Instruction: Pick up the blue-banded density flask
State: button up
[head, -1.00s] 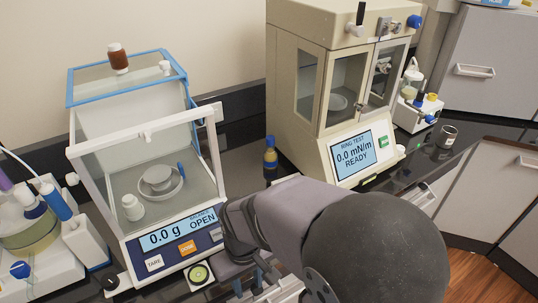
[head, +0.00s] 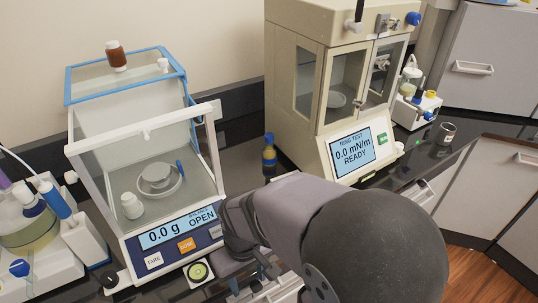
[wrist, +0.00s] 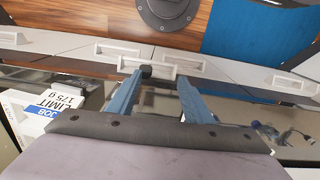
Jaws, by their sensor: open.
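My gripper (head: 250,283) is low in front of the balance in the head view, partly hidden by my arm. In the wrist view its two blue fingers (wrist: 163,84) are apart with nothing held between them. A small amber bottle (head: 269,156) with blue at its top and lower part stands between the balance and the ring-test cabinet, behind my arm. I cannot tell whether it is the blue-banded density flask. No other clearly blue-banded flask shows.
The balance (head: 180,240) has a white bottle (head: 131,206) and a dish (head: 160,182) inside. The ring-test cabinet (head: 352,152) stands right of it. A beaker (head: 446,133) is farther right. Drawer fronts with handles (wrist: 146,55) lie beyond my fingers.

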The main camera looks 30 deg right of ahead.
jog(key=w+d+r+n+t+h, duration=0.1)
jog(key=w+d+r+n, duration=0.15)
jog(key=d, duration=0.25)
jog(key=w+d+r+n+t+h, duration=0.1)
jog(key=w+d+r+n+h, duration=0.15)
jog(key=d, duration=0.35)
jog(key=m+t+b, duration=0.2)
jog(key=m+t, duration=0.2)
jog(key=t, duration=0.5)
send_near(271, 139)
jog(key=f, duration=0.1)
jog(key=a+f, duration=0.1)
jog(key=f, duration=0.1)
jog(key=s+f, duration=0.1)
jog(key=f, duration=0.1)
jog(key=shift+s+a+f, duration=0.1)
jog(key=shift+s+a, duration=0.05)
jog(key=w+d+m+t, duration=0.1)
jog(key=w+m+t+b, duration=0.1)
jog(key=w+d+r+m+t+y, duration=0.1)
jog(key=w, duration=0.1)
jog(key=shift+d, duration=0.35)
jog(key=shift+r+p+x, duration=0.1)
jog(key=shift+p+x, duration=0.6)
jog(key=shift+x, duration=1.15)
jog(key=shift+r+p+x, duration=0.15)
jog(key=shift+p+x, duration=0.5)
jog(key=shift+x, duration=1.2)
jog(key=shift+d, duration=0.1)
